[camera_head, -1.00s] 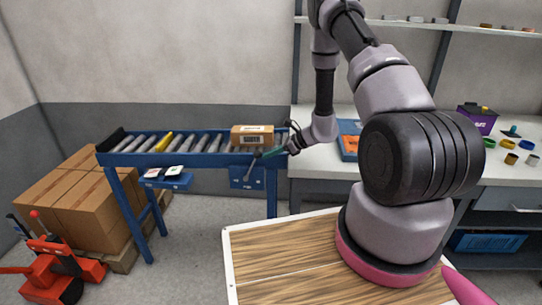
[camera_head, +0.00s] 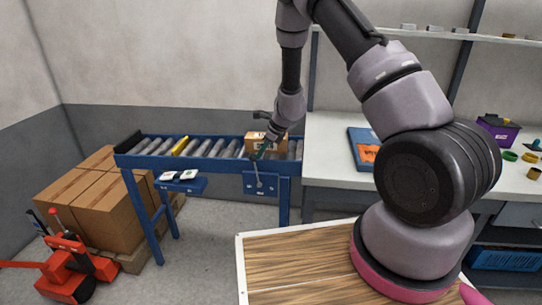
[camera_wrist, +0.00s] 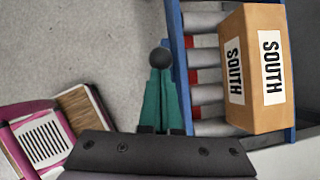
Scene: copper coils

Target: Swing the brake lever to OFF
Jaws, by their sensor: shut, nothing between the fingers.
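The brake lever is a thin rod with a dark round knob (camera_head: 259,184), in front of a blue panel (camera_head: 272,184) under the right part of the roller conveyor. My gripper (camera_head: 258,156) is shut and empty, its green fingers pointing down at the conveyor's near side, just above the lever. In the wrist view the shut green fingers (camera_wrist: 163,90) reach toward the black knob (camera_wrist: 160,57), which shows at their tips. I cannot tell whether they touch. The lever's rod is mostly hidden there, and no ON or OFF marking is readable.
A cardboard box (camera_head: 279,145) marked SOUTH sits on the rollers close behind my gripper. The blue conveyor rail (camera_wrist: 181,70) runs beside the fingers. A workbench (camera_head: 330,165) stands to the right. Stacked cartons (camera_head: 100,205) and a red pallet jack (camera_head: 70,265) stand left.

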